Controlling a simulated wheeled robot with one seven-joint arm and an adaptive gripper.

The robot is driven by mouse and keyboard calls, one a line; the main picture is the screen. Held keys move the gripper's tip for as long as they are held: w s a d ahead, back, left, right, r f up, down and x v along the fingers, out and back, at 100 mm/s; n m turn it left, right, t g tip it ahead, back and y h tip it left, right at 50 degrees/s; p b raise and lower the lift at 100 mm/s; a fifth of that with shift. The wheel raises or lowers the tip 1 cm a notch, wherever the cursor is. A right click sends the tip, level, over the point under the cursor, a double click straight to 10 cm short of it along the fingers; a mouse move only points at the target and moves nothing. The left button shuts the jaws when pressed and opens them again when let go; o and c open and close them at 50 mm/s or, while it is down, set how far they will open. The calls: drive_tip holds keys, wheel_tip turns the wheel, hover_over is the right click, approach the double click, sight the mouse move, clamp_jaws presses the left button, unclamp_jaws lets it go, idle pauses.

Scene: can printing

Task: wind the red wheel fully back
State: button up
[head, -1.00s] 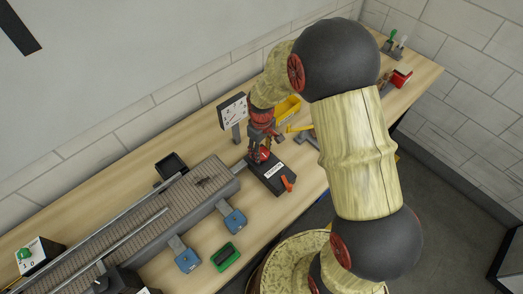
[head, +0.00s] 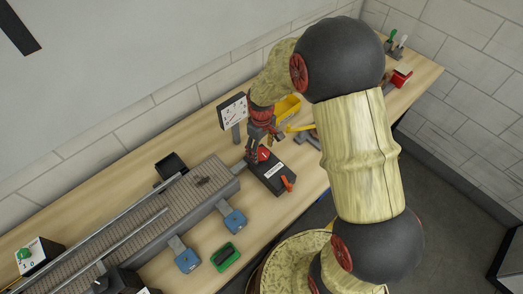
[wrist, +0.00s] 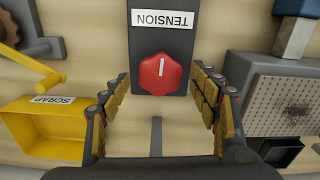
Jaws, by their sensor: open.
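The red wheel (wrist: 160,74) is a faceted knob with a white line on its face. It sits on a dark box labelled TENSION (wrist: 165,38), and the line points toward the label. In the head view the wheel (head: 264,154) shows just beside my fingers. My gripper (wrist: 160,82) is open and empty, with one finger on each side of the wheel in the wrist view and gaps between. In the head view my gripper (head: 256,148) is just above and behind the wheel. A white dial gauge (head: 233,111) stands behind it; its reading is too small to tell.
A yellow SCRAP bin (wrist: 50,132) stands beside the box, with a yellow bar (wrist: 35,62) nearby. A grey conveyor (head: 190,195) lies on the other side. Blue pads (head: 235,221) are along its front.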

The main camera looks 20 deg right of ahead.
sight(262, 153)
wheel_tip(262, 153, up, 11)
idle(0.3)
idle(0.5)
drive_tip(key=s+r+m+t+b, duration=0.2)
drive_tip(key=s+r+b, duration=0.3)
drive_tip(key=s, duration=0.6)
drive_tip(key=s+r+m+t+b, duration=0.3)
drive_tip(key=s+r+b, duration=0.2)
drive_tip(key=s, duration=0.5)
drive_tip(key=shift+s+m+t, duration=0.3)
drive_tip(key=shift+s, duration=0.05)
